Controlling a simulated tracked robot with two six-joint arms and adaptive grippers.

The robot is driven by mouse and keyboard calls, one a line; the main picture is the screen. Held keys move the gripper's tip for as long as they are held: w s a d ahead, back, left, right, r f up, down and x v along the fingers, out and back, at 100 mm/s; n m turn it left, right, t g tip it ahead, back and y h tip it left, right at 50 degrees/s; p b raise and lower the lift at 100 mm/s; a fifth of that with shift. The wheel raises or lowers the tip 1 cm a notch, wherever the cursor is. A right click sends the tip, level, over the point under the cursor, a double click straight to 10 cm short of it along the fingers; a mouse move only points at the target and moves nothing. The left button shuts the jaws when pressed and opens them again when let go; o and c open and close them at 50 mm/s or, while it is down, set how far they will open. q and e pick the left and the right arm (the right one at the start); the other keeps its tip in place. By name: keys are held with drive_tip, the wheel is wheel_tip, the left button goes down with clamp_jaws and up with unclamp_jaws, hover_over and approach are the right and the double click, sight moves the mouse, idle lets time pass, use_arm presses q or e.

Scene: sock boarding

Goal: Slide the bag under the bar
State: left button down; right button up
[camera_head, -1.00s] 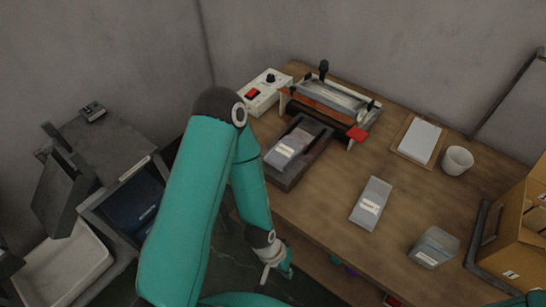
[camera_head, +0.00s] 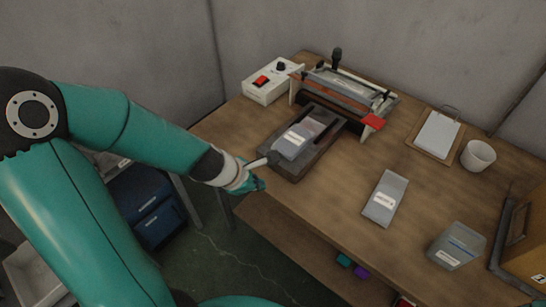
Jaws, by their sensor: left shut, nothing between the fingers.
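A grey bag (camera_head: 293,141) with a white label lies on a dark tray (camera_head: 291,167) in front of the sealer. The sealer's bar (camera_head: 343,89) spans the machine behind it, with a black knob on top and a red tab at its right end. The bag's far end is near the front of the sealer; I cannot tell if any of it is under the bar. My left gripper (camera_head: 272,158) is shut and empty, its fingertips at the near left edge of the tray, close to the bag. My right gripper is not in view.
A white control box (camera_head: 267,82) with a red switch stands left of the sealer. A clipboard (camera_head: 437,135), white cup (camera_head: 478,155) and cardboard box (camera_head: 525,243) are at the right.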

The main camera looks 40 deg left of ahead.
sight(280, 151)
use_arm(q)
drive_tip(key=a+r+n+t+b, duration=0.2)
drive_tip(key=a+r+n+t, duration=0.1)
drive_tip(key=r+n, duration=0.4)
drive_tip(key=shift+n+y, duration=0.3)
drive_tip(key=b+x, duration=0.6)
drive_tip(key=x, duration=0.4)
drive_tip(key=shift+w+a+f, duration=0.1)
drive_tip(key=shift+a+f, duration=0.05)
drive_tip(key=w, duration=0.3)
drive_tip(key=shift+w+r+p, duration=0.2)
drive_tip(key=shift+r+p, duration=0.05)
drive_tip(key=shift+p, duration=0.1)
drive_tip(key=shift+w, duration=0.5)
